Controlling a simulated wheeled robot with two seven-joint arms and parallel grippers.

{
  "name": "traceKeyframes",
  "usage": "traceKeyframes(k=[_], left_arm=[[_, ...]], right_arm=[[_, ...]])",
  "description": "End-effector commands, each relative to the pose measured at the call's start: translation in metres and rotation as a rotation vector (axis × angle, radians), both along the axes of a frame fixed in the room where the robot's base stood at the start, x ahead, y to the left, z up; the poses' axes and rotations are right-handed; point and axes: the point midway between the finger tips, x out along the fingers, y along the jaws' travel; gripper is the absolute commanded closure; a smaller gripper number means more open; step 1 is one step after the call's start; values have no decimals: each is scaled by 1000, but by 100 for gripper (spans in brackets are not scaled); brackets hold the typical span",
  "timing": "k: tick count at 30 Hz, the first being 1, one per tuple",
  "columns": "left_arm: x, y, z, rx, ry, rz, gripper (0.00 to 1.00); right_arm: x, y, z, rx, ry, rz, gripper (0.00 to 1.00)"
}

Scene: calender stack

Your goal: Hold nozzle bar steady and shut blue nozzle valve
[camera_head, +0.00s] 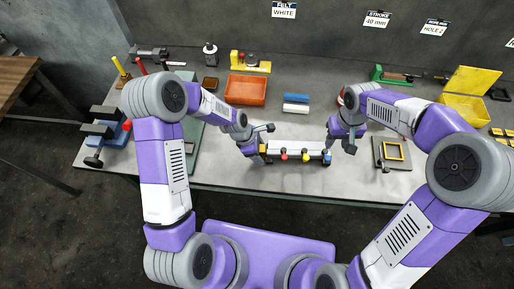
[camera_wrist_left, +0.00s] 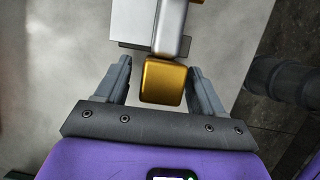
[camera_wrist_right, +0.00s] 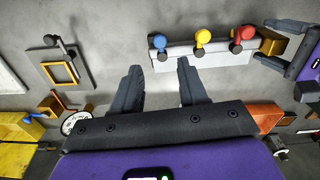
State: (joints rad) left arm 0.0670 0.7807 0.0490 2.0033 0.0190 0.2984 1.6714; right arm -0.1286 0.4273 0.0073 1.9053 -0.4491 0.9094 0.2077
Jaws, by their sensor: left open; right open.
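The nozzle bar (camera_head: 296,146) is a pale bar near the table's front edge, with red (camera_head: 284,155), yellow (camera_head: 305,155) and blue (camera_head: 326,158) valves. In the left wrist view its brass end block (camera_wrist_left: 163,84) lies between the fingers of my left gripper (camera_wrist_left: 158,66), which is open, with small gaps on both sides. My right gripper (camera_wrist_right: 159,67) is open and empty near the bar's right end. In the right wrist view the blue nozzle valve (camera_wrist_right: 158,42) shows beyond and between its fingertips, apart from them. The bar (camera_wrist_right: 205,55) runs right to the left gripper.
An orange bin (camera_head: 246,90) and blue (camera_head: 296,97) and white (camera_head: 295,108) blocks lie behind the bar. A dark plate with a yellow frame (camera_head: 393,151) is to the right. A yellow bin (camera_head: 466,107) stands further right. Bare table lies between the bar and the dark plate.

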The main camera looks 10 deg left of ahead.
Motion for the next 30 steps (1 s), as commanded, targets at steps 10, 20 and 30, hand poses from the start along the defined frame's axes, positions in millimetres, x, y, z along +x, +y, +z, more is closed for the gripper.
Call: traceKeyframes(k=[10,20,30], left_arm=[[0,0,0,0,0,-1,56],[0,0,0,0,-1,-2,100],[0,0,0,0,-1,-2,100]], right_arm=[[0,0,0,0,0,0,57],[0,0,0,0,0,0,57],[0,0,0,0,0,0,90]])
